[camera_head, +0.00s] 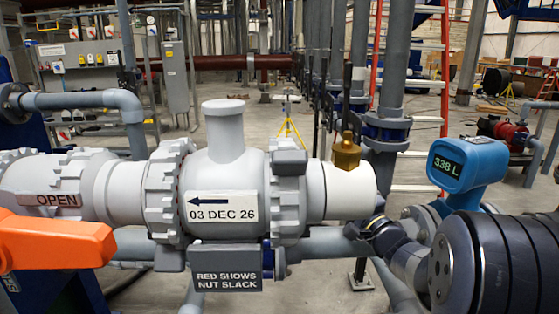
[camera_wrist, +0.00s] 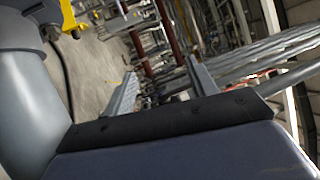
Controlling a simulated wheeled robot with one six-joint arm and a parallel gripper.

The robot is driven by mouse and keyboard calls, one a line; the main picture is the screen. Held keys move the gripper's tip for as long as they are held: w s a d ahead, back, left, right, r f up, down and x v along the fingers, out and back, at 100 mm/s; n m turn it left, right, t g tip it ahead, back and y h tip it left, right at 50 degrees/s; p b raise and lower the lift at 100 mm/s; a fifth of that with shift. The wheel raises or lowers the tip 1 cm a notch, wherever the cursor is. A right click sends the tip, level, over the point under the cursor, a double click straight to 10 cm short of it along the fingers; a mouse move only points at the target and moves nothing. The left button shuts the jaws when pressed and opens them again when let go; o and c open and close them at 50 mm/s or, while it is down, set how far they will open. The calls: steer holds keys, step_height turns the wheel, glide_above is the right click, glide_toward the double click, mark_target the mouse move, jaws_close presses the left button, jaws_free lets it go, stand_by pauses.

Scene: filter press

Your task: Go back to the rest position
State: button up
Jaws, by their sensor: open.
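My gripper (camera_wrist: 161,68) shows in the wrist view. Its two grey fingers stand apart with nothing held between them, against a blurred, tilted background of floor and pipes. In the head view a dark ribbed arm part of mine with a metal ring reaches in at the lower right, close to the pipework. The fingertips cannot be made out clearly there.
A grey pipe body (camera_head: 222,170) with a dated arrow label crosses the left and middle. An orange handle (camera_head: 60,243) sticks out at lower left. A brass fitting (camera_head: 346,155) stands on the white pipe end. A blue meter (camera_head: 466,165) reads 338 L.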

steer(key=shift+w+a+r+b, duration=0.4)
steer(key=shift+w+a, duration=0.2)
steer(key=shift+w, duration=0.15)
steer(key=shift+w+a+r+b, duration=0.3)
steer(key=shift+w+a+b, duration=0.1)
steer(key=shift+w+a, duration=0.25)
steer(key=shift+w, duration=0.1)
